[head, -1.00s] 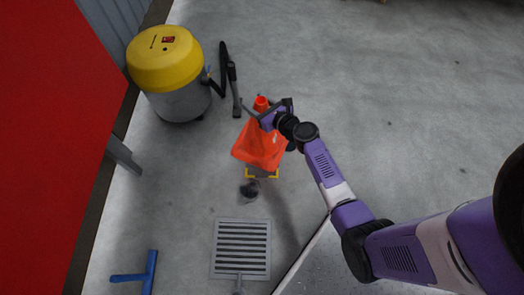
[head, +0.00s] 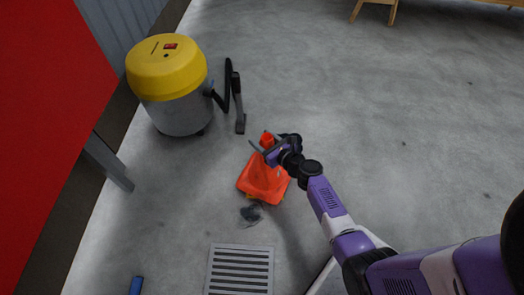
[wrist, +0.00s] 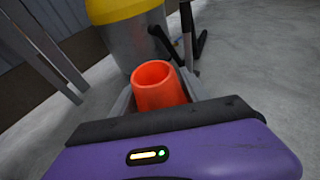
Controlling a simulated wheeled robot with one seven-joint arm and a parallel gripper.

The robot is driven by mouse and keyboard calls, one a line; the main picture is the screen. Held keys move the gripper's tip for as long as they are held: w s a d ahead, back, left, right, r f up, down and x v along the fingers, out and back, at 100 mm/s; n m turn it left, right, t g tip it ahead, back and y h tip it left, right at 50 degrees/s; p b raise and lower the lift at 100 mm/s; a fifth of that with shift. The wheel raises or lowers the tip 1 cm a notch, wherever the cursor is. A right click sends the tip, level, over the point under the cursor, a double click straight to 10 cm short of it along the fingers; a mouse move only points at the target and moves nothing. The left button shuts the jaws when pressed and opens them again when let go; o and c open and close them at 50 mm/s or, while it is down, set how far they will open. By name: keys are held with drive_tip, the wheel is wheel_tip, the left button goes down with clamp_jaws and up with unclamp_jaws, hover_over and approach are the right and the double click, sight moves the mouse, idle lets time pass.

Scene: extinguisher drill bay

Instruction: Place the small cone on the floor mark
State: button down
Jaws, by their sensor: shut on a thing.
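The small cone (head: 263,181) is orange with a square base, and its open top (wrist: 160,82) shows between my fingers in the wrist view. My gripper (head: 268,147) is shut on the cone near its top. Only slivers of the mark's yellow edge show past the base; the rest is hidden. I cannot tell whether the base touches the floor.
A yellow-topped grey vacuum (head: 172,90) with a black hose stands at the upper left. A floor grate (head: 240,270) lies in front of the cone, with a dark patch (head: 251,214) between them. A blue tool (head: 136,286) lies lower left.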

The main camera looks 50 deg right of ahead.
drive_tip(key=shift+f+b, duration=1.65)
drive_tip(key=shift+f, duration=0.6)
drive_tip(key=shift+f, duration=0.2)
drive_tip(key=c, duration=0.6)
unclamp_jaws()
drive_tip(key=shift+o, duration=0.2)
